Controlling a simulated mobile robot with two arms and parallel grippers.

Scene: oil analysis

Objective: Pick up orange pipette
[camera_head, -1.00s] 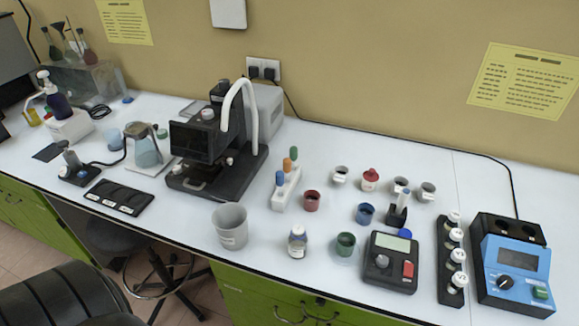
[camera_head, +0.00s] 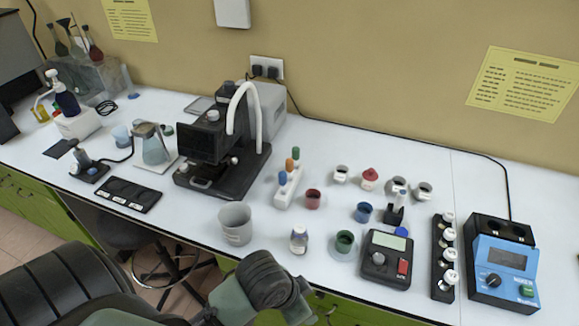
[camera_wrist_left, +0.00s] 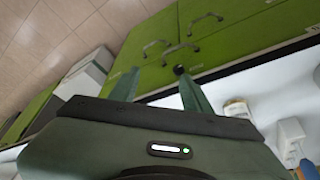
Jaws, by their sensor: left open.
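The orange pipette (camera_head: 289,165) stands in a small white rack (camera_head: 283,199) on the bench, between a blue-topped pipette (camera_head: 282,178) and a green-topped one (camera_head: 295,153). My left arm reaches in at the bottom of the head view, in front of the bench and apart from the rack. In the left wrist view my left gripper (camera_wrist_left: 157,74) is open and empty, with green cabinet doors beyond its fingers. I cannot clearly make out the orange pipette in that view. My right gripper is not in view.
A grey beaker (camera_head: 235,224), a small labelled bottle (camera_head: 299,240) and a red cup (camera_head: 312,199) stand around the rack. The black microscope-like device (camera_head: 222,165) is to its left. The bench's front edge and green cabinets (camera_wrist_left: 205,35) lie close to my left gripper.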

